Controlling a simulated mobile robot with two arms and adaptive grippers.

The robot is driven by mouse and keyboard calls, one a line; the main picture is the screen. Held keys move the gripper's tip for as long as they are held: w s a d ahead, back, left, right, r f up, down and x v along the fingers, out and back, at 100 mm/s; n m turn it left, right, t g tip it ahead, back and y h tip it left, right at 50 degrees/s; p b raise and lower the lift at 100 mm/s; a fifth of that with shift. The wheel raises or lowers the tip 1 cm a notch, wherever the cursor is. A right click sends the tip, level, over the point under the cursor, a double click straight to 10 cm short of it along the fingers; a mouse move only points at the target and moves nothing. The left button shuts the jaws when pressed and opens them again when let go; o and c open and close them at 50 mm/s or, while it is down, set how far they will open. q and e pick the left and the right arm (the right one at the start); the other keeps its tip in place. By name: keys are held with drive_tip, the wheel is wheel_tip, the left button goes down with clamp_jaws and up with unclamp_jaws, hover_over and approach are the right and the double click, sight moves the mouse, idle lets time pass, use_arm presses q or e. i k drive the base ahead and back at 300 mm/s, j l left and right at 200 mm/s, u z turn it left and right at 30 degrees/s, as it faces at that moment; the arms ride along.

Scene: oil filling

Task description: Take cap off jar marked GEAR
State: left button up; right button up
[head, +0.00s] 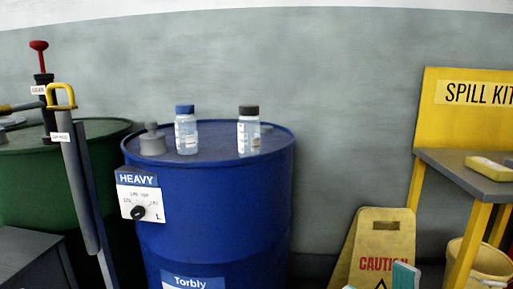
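Two clear jars stand upright on top of the blue drum (215,220). The left jar (186,136) has a blue cap (185,109). The right jar (248,136) has a black cap (249,111). Both caps sit on their jars. Each jar has a small pale label, too small to read here, so I cannot tell which one is marked GEAR. Neither of my grippers shows in the head view.
A grey fitting (152,141) rises from the drum top left of the jars. A green drum (40,185) and a pump with a yellow handle (62,95) stand at left. A yellow caution sign (384,235) and a yellow spill-kit stand (430,130) are at right.

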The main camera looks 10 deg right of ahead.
sight(248, 127)
drive_tip(key=u, duration=0.25)
drive_tip(key=l+u, duration=0.9)
drive_tip(key=l, duration=0.75)
drive_tip(key=k+l+u, duration=0.1)
drive_tip(key=l, duration=0.4)
drive_tip(key=k+l, duration=0.1)
drive_tip(key=l, duration=0.4)
drive_tip(key=u, duration=0.05)
